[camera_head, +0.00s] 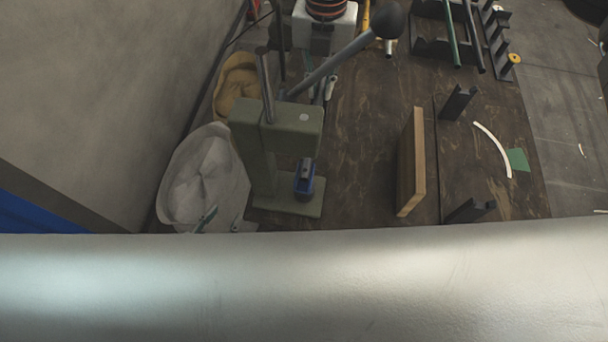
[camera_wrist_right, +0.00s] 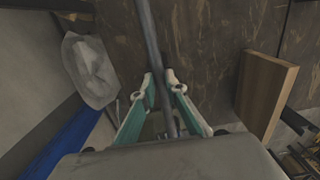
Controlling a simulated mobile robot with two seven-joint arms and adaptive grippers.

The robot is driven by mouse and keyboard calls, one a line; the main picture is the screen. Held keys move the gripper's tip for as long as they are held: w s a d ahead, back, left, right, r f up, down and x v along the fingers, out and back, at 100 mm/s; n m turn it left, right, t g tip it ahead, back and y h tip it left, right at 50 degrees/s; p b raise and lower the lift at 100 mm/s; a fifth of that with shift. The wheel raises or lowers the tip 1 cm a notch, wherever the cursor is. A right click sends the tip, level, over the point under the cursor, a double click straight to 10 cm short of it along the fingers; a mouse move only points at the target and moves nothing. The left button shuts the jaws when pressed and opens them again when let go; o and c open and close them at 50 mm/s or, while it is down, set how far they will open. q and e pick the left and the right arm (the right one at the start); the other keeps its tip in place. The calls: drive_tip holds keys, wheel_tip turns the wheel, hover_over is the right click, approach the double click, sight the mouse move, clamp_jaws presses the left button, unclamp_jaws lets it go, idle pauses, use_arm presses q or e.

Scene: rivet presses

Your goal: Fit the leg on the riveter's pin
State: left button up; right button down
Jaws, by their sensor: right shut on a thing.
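The green riveter (camera_head: 278,125) stands on the dark workbench in the head view, its lever ending in a black ball knob (camera_head: 388,20). A blue part (camera_head: 304,182) sits low at its front, above the base; I cannot make out the pin. In the right wrist view my right gripper (camera_wrist_right: 162,80), with teal fingers, is shut on a long grey leg (camera_wrist_right: 150,35). The leg runs from between the fingers to the top edge of that view; its far end is out of sight.
A smooth grey cylinder across the bottom of the head view hides the bench front. A wooden board (camera_head: 411,165) stands right of the riveter, with bare bench between. A whitish bag (camera_head: 205,180) lies left. Racks with tubes (camera_head: 450,35) are at the back right.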

drive_tip(key=shift+r+p, duration=0.45)
drive_tip(key=shift+r, duration=0.55)
drive_tip(key=c, duration=2)
unclamp_jaws()
drive_tip(key=shift+o, duration=0.2)
wheel_tip(320, 180, up, 12)
